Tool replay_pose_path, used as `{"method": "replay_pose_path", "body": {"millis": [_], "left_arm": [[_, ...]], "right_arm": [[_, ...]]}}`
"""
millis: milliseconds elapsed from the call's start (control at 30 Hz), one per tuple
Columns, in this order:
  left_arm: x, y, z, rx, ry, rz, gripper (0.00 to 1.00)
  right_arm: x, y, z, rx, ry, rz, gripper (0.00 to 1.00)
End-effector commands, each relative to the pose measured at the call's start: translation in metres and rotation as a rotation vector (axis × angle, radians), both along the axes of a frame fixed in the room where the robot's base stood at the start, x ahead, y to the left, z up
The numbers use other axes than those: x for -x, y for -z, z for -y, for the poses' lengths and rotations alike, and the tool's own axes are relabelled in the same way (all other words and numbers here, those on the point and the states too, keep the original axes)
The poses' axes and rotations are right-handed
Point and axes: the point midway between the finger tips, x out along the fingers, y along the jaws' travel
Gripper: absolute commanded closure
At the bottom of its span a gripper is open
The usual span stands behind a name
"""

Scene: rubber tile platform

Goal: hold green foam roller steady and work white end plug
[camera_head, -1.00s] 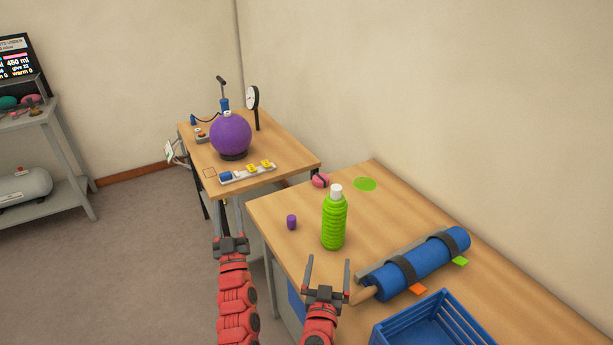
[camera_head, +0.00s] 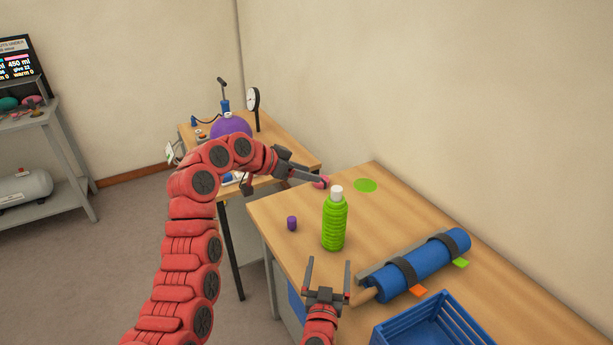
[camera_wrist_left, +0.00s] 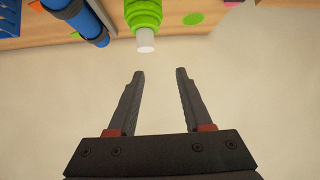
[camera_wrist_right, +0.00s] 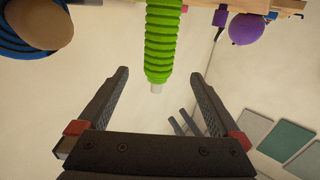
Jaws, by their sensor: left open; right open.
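The green foam roller (camera_head: 334,224) stands upright on the wooden table, with the white end plug (camera_head: 336,192) at its top. In the left wrist view the roller (camera_wrist_left: 143,13) and plug (camera_wrist_left: 145,40) lie beyond my open fingers. In the right wrist view the roller (camera_wrist_right: 160,45) and plug (camera_wrist_right: 156,88) also lie beyond the fingertips. My left gripper (camera_head: 308,177) is open and empty, left of the plug and a little above its height in the picture. My right gripper (camera_head: 327,265) is open and empty, in front of the roller, apart from it.
A blue roll with dark straps (camera_head: 425,262) and a blue crate (camera_head: 437,325) occupy the table's right side. A small purple cylinder (camera_head: 292,223) stands left of the roller. A flat green disc (camera_head: 366,185) lies behind. A purple ball (camera_head: 232,127) is on the second table.

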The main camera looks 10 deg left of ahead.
Motion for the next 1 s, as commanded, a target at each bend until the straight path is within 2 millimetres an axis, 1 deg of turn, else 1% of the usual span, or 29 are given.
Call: {"method": "replay_pose_path", "body": {"millis": [33, 100, 167, 267, 367, 500, 700, 1000], "left_arm": [[0.007, -0.003, 0.001, -0.025, 0.033, -0.012, 0.5], [0.014, -0.004, 0.003, -0.046, 0.062, -0.025, 0.5], [0.019, -0.004, 0.004, -0.057, 0.079, -0.036, 0.5], [0.021, -0.003, 0.005, -0.063, 0.089, -0.041, 0.5], [0.02, -0.003, 0.005, -0.062, 0.087, -0.041, 0.5], [0.02, -0.003, 0.005, -0.06, 0.086, -0.039, 0.5], [0.02, -0.003, 0.005, -0.059, 0.084, -0.039, 0.5], [0.02, -0.003, 0.004, -0.06, 0.084, -0.039, 0.5]], "right_arm": [[0.0, 0.0, 0.0, 0.0, 0.0, 0.0, 0.0], [0.0, 0.0, 0.0, 0.0, 0.0, 0.0, 0.0], [-0.003, 0.0, 0.0, -0.001, 0.0, 0.001, 0.0], [-0.011, -0.001, -0.001, -0.001, -0.002, 0.002, 0.0], [-0.027, -0.001, 0.001, 0.0, 0.0, 0.002, 0.0], [-0.056, -0.002, 0.003, 0.002, -0.001, 0.004, 0.0], [-0.093, -0.001, 0.004, 0.005, -0.003, 0.001, 0.0], [-0.137, -0.002, 0.003, 0.004, -0.007, 0.003, 0.0]]}}
